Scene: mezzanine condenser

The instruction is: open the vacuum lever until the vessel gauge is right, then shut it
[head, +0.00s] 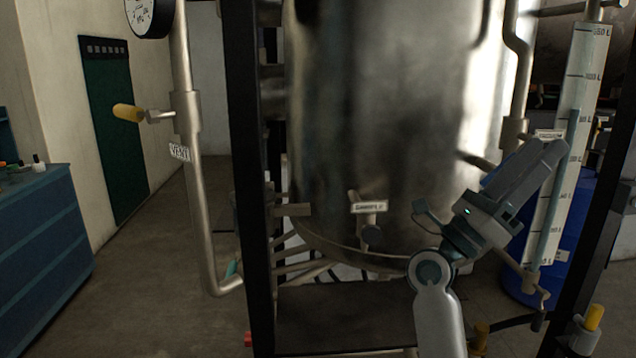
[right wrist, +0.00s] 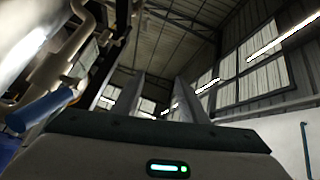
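My right gripper (head: 540,150) is raised in front of the tank's right side. Its two fingers (right wrist: 158,98) stand apart with nothing between them. A lever with a blue handle (head: 497,168) shows partly behind the fingers, below a small tag (head: 549,134) that seems to read vacuum. In the right wrist view the blue handle (right wrist: 40,108) lies left of the fingers, apart from them. A round dial gauge (head: 150,14) at the top left is cut off by the picture's edge; its needle cannot be read. My left gripper is not in view.
The steel tank (head: 385,110) fills the middle. A yellow lever (head: 128,113) sits on the vent pipe (head: 190,120) at left. A litre-marked sight glass (head: 570,130) stands right, before a blue drum (head: 585,230). Dark frame posts (head: 250,200) flank the tank. The left floor is clear.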

